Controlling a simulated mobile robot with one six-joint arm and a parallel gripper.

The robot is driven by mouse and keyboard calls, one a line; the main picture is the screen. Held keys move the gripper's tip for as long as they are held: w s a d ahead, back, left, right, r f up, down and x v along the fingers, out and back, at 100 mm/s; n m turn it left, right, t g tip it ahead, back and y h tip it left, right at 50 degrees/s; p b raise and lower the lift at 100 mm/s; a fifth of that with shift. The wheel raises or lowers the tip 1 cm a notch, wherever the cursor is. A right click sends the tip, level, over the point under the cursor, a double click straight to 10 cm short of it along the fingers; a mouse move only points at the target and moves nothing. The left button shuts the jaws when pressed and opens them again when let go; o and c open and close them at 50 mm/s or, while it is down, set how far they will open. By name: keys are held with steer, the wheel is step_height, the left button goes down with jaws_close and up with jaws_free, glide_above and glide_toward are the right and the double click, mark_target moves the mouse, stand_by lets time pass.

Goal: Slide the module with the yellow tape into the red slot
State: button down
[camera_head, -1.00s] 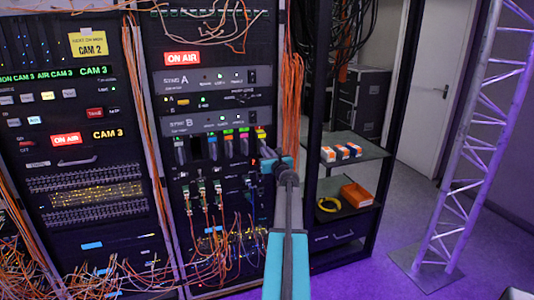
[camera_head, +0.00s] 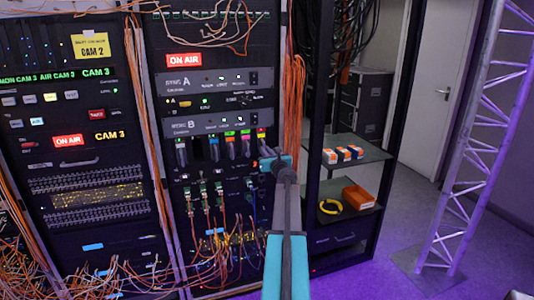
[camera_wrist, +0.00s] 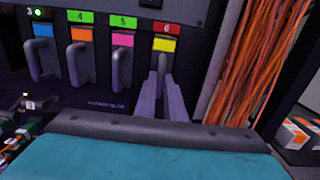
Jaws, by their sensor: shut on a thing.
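The module with the yellow tape (camera_wrist: 164,45) is in the wrist view, directly below the red label marked 6 (camera_wrist: 167,28). It also shows in the head view (camera_head: 261,135), at the right end of the row of modules. My gripper (camera_wrist: 164,88) is shut on this module's grey handle, which the fingers partly hide. The red label marks the red slot at the right end. The module's front looks roughly level with its neighbours; its exact depth in the slot cannot be told. My gripper also shows in the head view (camera_head: 266,157).
Orange cables (camera_wrist: 265,60) hang close on the right.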

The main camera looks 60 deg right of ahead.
steer(key=shift+w+d, duration=0.2)
steer(key=shift+w, duration=0.1)
steer(key=shift+r, duration=0.15)
steer(key=c, duration=1.8)
jaws_free()
steer(key=shift+w, duration=0.15)
steer(key=shift+o, duration=0.2)
steer(key=b+v, duration=0.2)
steer(key=v, duration=1.2)
